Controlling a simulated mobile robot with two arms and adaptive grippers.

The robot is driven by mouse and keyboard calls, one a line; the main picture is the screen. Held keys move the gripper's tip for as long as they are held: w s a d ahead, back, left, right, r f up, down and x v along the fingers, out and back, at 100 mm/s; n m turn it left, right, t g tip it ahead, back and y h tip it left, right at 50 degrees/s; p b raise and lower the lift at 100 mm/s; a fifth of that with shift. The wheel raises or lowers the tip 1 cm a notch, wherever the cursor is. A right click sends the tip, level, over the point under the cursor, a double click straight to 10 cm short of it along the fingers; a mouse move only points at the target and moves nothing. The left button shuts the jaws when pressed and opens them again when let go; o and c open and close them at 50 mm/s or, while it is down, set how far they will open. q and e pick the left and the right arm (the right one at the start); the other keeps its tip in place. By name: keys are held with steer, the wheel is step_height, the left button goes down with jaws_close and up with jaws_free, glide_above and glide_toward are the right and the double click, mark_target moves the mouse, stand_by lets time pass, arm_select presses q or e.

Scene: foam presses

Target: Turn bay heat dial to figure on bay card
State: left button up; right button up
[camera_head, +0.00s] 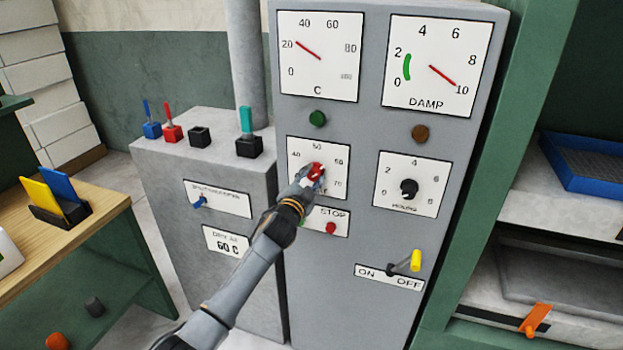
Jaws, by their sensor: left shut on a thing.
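The heat dial has a red knob (318,170) on a white scale plate (336,148), with 40, 50, 60 and 70 readable. My left gripper (313,177) is shut on the red knob and covers the lower left of the plate. I cannot make out where the knob's pointer stands. The bay card (226,242) on the lower grey box reads "DRY AT 60 C". My right gripper is not in view.
Above are a C gauge (335,75) with its needle near 20 and a DAMP gauge (425,88) near 10. A black HOURS dial (409,188), red STOP button (331,228) and yellow-handled ON/OFF lever (415,261) are close by. Coloured levers (171,132) stand left.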

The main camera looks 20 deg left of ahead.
arm_select(q)
steer(key=shift+f+m, duration=0.15)
steer(key=shift+m, duration=0.45)
steer(key=o, duration=1.1)
steer(key=shift+o, duration=0.2)
steer(key=shift+s, duration=0.1)
steer(key=s, duration=1.1)
steer(key=shift+s+a, duration=0.25)
steer(key=shift+s, duration=0.15)
